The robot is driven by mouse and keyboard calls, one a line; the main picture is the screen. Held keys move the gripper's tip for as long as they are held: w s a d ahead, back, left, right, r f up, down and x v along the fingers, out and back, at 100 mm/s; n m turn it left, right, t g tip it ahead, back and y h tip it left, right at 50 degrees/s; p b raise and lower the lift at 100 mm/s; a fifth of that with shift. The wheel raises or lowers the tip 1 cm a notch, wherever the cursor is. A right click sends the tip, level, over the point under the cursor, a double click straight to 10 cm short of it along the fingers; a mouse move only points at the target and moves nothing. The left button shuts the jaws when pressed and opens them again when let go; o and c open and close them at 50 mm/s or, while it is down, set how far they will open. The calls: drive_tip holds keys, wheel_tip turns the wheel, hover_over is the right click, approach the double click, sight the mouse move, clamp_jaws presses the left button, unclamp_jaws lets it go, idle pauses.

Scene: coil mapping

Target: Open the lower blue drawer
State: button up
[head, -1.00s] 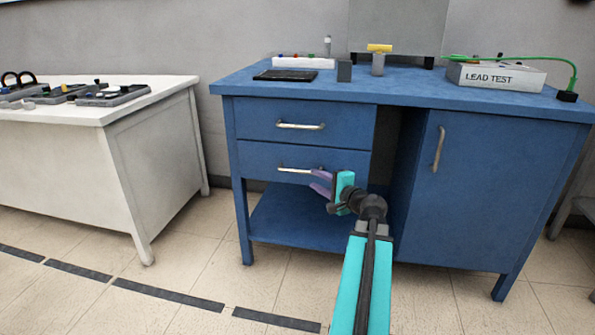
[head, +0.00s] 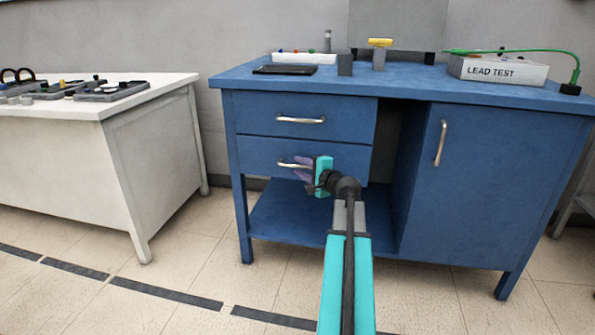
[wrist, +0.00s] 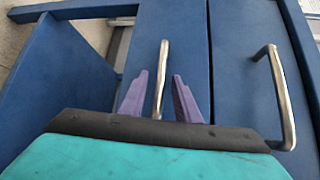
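The lower blue drawer (head: 262,157) is in the left part of the blue bench, under the upper drawer, and looks shut in the head view. Its silver bar handle (head: 293,164) also shows in the wrist view (wrist: 162,75). My gripper (head: 304,172) is in front of the handle's right part. In the wrist view its two purple fingers (wrist: 160,98) are apart, one on each side of the handle bar. A gap shows between the bar and each finger. The lower ends of the fingers are hidden by the dark gripper body.
The upper drawer (head: 345,118) has a similar handle (head: 300,120) close above; it also shows in the wrist view (wrist: 280,95). A cupboard door (head: 490,190) is at the right. An open lower shelf (head: 285,222) lies below. A white table (head: 150,165) stands left.

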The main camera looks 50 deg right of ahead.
drive_tip(key=shift+w+d, duration=0.1)
drive_tip(key=shift+w, duration=0.15)
clamp_jaws()
